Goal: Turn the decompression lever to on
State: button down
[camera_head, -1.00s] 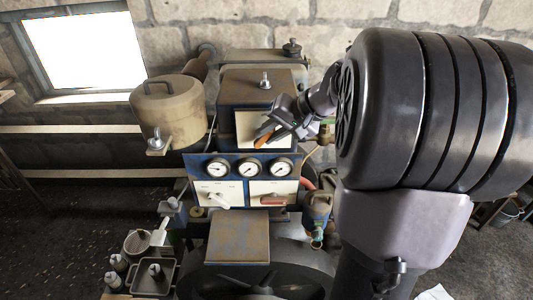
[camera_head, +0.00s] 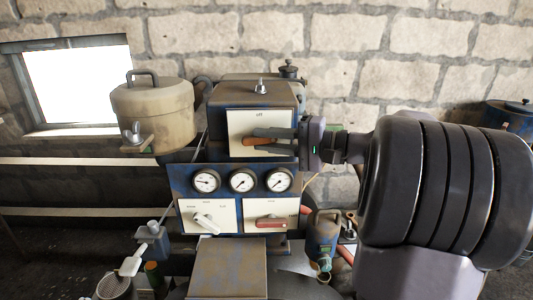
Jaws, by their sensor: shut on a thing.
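The decompression lever appears to be the orange-brown handle (camera_head: 257,141) on the white plate (camera_head: 240,123) at the upper front of the blue engine. The plate has "off" printed at its top; its lower and right parts are partly hidden by my gripper. My gripper (camera_head: 270,138) comes in level from the right, its fingers pointing left. It is shut on the orange-brown handle, which lies almost level and sticks out to the left of the fingers.
Three round gauges (camera_head: 242,181) sit below the plate. Under them are a panel with a white knob (camera_head: 207,221) and a panel with a red handle (camera_head: 271,222). A beige tank (camera_head: 153,108) stands at left. A wing nut (camera_head: 260,86) tops the engine box.

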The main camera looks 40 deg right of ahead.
jog(key=shift+t+y+b, duration=0.4)
jog(key=shift+b, duration=0.25)
jog(key=c, duration=1.3)
grip_release()
jog(key=shift+a, duration=0.1)
jog(key=p+v, duration=0.3)
jog(key=v, duration=1.4)
jog(key=shift+s+p, duration=0.2)
jog(key=shift+p, duration=0.15)
